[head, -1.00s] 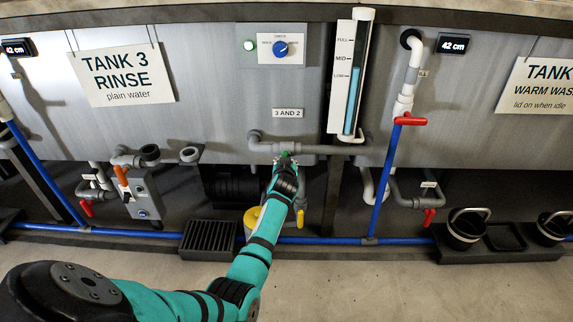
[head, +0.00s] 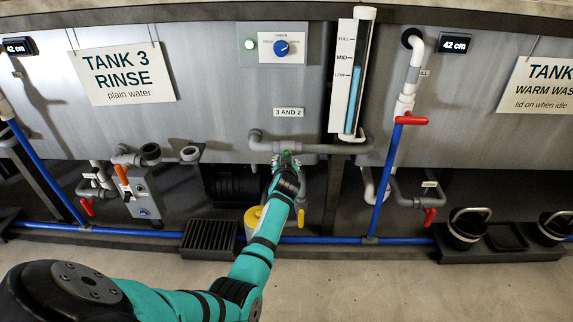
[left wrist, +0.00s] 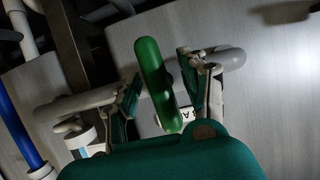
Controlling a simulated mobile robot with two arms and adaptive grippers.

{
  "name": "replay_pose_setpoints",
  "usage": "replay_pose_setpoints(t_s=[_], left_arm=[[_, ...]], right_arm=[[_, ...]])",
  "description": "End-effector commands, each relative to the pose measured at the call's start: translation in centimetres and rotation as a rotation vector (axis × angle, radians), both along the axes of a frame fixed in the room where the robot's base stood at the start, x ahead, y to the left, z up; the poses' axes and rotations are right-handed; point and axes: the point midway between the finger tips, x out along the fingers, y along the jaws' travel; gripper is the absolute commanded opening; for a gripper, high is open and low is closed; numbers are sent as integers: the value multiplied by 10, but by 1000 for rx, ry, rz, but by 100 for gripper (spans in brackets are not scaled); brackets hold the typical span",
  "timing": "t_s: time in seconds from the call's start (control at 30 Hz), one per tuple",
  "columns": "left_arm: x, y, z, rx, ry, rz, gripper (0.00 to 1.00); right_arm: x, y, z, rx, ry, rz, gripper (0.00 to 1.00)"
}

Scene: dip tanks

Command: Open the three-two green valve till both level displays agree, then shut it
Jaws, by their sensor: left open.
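The green valve handle (left wrist: 153,80) stands between the two fingers of my left gripper (left wrist: 160,88) in the left wrist view, lying across the grey pipe behind it. The fingers are apart, with gaps beside the handle. In the head view my left gripper (head: 286,161) is at the pipe below the "3 AND 2" label (head: 288,113), with only a little of the green handle showing. The tank 3 display (head: 18,47) reads 42 cm. The other display (head: 454,44), on the tank to the right, also reads 42 cm. My right gripper is not in view.
A sight tube (head: 354,85) stands right of the label. Red-handled valves (head: 411,119) sit on other pipes nearby. A yellow object (head: 252,217) is beside my forearm. The floor in front is clear.

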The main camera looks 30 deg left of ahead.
Motion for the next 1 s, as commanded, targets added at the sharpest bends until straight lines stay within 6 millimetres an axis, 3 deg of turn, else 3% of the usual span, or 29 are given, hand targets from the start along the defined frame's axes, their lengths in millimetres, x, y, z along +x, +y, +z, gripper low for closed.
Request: replay_pose_setpoints(t_s=[0.27,0.7,1.0], left_arm=[[-7,-5,4,0,-2,-1,44],[-70,-44,34,-1,-2,0,44],[-93,-58,46,-1,0,0,44]], right_arm=[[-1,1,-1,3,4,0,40],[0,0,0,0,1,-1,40],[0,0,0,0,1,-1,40]])
